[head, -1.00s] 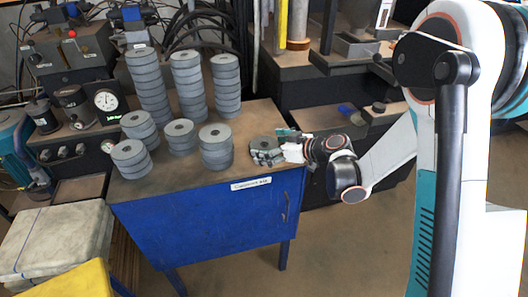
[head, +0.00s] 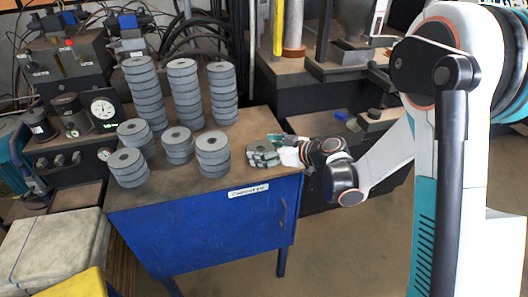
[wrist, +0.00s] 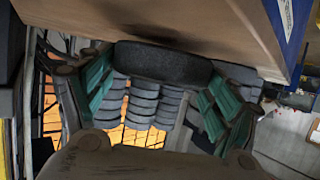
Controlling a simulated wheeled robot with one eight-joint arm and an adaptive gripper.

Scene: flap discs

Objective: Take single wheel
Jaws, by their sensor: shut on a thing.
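A single grey wheel (head: 261,150) is at the right end of the blue cabinet's top, apart from the stacks. My gripper (head: 275,152) reaches it from the right, with its fingers around it. In the wrist view, the wheel (wrist: 160,62) is seen edge-on between the teal fingers of my gripper (wrist: 160,72), which is shut on it. That view appears upside down, with the cabinet top along its upper part. I cannot tell whether the wheel touches the surface. Several stacks of similar wheels (head: 184,95) stand to the left, also behind the wheel in the wrist view (wrist: 140,105).
The blue cabinet (head: 205,230) has bare top in front of the stacks. The nearest short stack (head: 212,155) stands left of my gripper. A gauge (head: 103,108) and machinery stand at the left. Dark machine bases (head: 325,125) lie behind and right.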

